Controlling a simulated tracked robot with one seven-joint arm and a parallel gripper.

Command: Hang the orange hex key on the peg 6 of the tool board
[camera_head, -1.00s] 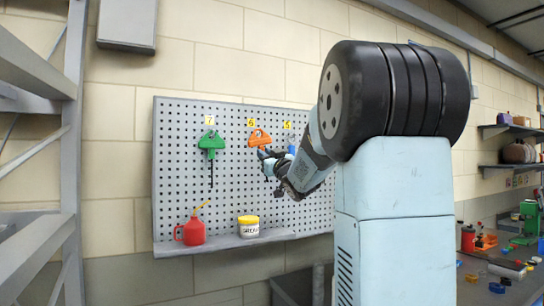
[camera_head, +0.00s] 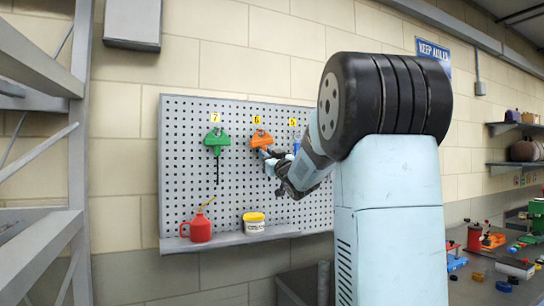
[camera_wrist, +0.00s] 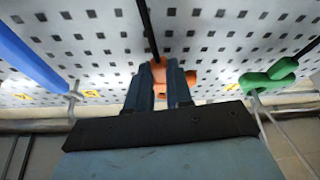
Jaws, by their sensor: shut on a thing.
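The orange hex key (camera_head: 261,138) is at the front of the tool board (camera_head: 178,165), just below the yellow label 6 (camera_head: 257,119). My gripper (camera_head: 267,154) is shut on its orange handle, reaching in from the lower right. In the wrist view the handle (camera_wrist: 190,78) shows between and beside the fingers (camera_wrist: 160,85), and the dark shaft (camera_wrist: 147,30) runs away along the board. Peg 6 is hidden by the handle and fingers. I cannot tell whether the key is on the peg.
A green hex key (camera_head: 216,141) hangs under label 7 to the left. A blue tool (camera_head: 296,146), partly hidden by my arm, is under label 5.

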